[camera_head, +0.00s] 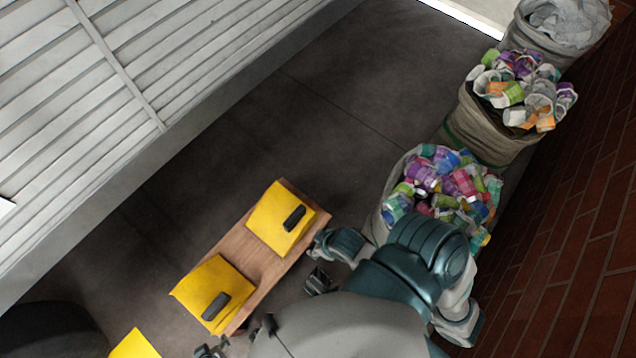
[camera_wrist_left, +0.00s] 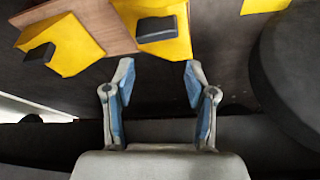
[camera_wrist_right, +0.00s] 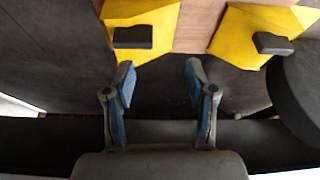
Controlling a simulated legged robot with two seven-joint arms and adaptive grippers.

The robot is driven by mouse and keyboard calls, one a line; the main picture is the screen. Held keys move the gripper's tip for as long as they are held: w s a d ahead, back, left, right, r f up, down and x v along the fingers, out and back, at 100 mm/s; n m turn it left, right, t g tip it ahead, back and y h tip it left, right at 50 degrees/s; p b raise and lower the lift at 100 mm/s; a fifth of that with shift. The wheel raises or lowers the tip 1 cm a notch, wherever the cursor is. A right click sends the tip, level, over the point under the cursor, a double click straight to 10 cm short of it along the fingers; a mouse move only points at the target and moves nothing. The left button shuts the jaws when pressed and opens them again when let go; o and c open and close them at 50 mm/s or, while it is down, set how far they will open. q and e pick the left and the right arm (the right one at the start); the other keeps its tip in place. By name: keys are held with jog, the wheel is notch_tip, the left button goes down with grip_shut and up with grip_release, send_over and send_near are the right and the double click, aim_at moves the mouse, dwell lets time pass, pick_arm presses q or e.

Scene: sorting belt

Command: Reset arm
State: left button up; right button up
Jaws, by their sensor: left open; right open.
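My left gripper (camera_head: 236,340) is at the bottom of the head view, partly hidden by my grey body. In the left wrist view the left gripper (camera_wrist_left: 158,74) has its fingers apart with nothing between them. My right gripper (camera_head: 322,262) is beside the right edge of a brown board (camera_head: 249,265). In the right wrist view the right gripper (camera_wrist_right: 158,76) is also spread and empty. Both grippers are apart from the yellow pieces.
Two yellow pieces (camera_head: 283,205) with black blocks sit on the board. Another yellow piece (camera_head: 135,345) shows beside a black round object (camera_head: 48,330). Sacks of crumpled containers (camera_head: 445,185) stand along a brick wall (camera_head: 580,270). A white slatted surface (camera_head: 110,90) is at upper left. Dark floor between is clear.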

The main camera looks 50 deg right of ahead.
dwell(0.3)
pick_arm(q)
jog(key=s+f+g+p, duration=0.1)
jog(key=s+f+p, duration=0.1)
jog(key=f, duration=0.4)
jog(key=s+a+f+g+p, duration=0.1)
jog(key=s+f+p, duration=0.1)
jog(key=f+p, duration=0.2)
jog(key=s+f+p, duration=0.2)
jog(key=f+p, duration=0.1)
jog(key=f, duration=0.7)
jog(key=shift+s+a+g+y, duration=0.2)
jog(key=shift+s+g+y, duration=0.1)
jog(key=shift+s+g, duration=0.1)
pick_arm(e)
jog(key=s+f+g, duration=0.1)
jog(key=s+f, duration=0.2)
jog(key=f, duration=0.7)
jog(key=s+d+f+g, duration=0.1)
jog(key=s+f, duration=0.3)
jog(key=f, duration=0.6)
jog(key=shift+g, duration=0.4)
jog(key=shift+w, duration=0.1)
